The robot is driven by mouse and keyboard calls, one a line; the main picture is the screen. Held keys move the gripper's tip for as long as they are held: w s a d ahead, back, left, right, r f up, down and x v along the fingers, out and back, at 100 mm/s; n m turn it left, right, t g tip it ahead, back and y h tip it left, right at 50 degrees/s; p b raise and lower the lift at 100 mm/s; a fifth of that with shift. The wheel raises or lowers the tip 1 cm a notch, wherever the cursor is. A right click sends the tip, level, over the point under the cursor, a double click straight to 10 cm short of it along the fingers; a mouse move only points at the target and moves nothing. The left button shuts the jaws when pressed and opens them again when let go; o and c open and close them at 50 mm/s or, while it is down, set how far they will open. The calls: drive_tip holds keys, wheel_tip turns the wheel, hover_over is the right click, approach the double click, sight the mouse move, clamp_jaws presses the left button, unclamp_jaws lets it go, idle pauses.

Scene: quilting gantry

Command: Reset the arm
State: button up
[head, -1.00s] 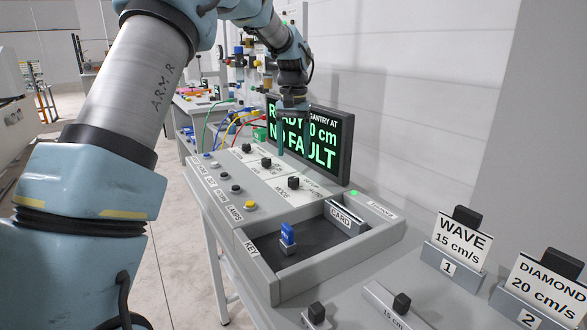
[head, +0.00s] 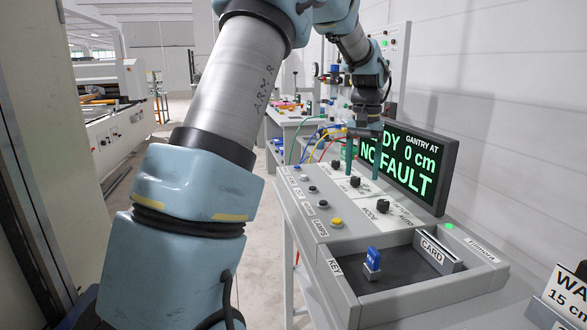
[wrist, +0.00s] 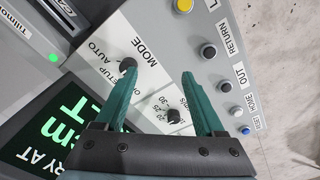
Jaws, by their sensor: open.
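My gripper (head: 362,172) is open and empty, its two green fingers pointing down over the back of the grey control console (head: 330,262). In the wrist view my gripper (wrist: 161,74) has its fingers spread above the panel, with nothing between them. The MODE knob (wrist: 128,65) shows near one fingertip and a numbered speed knob (wrist: 173,116) lies between the fingers in the picture. I cannot tell the exact height above the panel. The display screen (head: 408,165) beside the gripper is partly hidden by it; GANTRY AT 0 cm and NO FAULT are readable.
A tray (head: 487,272) on the console holds a blue key (head: 373,260) and a card holder (head: 436,253). A yellow button (head: 336,223) and other buttons line the near-left panel edge. A sign card (head: 565,292) stands at right. Floor on the left is open.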

drive_tip(key=s+a+f+n, duration=0.1)
drive_tip(key=s+a+f, duration=0.2)
drive_tip(key=s+a, duration=0.3)
drive_tip(key=s+a+f+n+t, duration=0.1)
drive_tip(key=s+a, duration=0.5)
drive_tip(key=a, duration=0.6)
drive_tip(key=s+a+f+n, duration=0.2)
drive_tip(key=s+a+f, duration=0.3)
drive_tip(key=a, duration=0.4)
drive_tip(key=shift+s+f+n, duration=0.2)
drive_tip(key=shift+s+n, duration=0.1)
drive_tip(key=shift+s, duration=0.1)
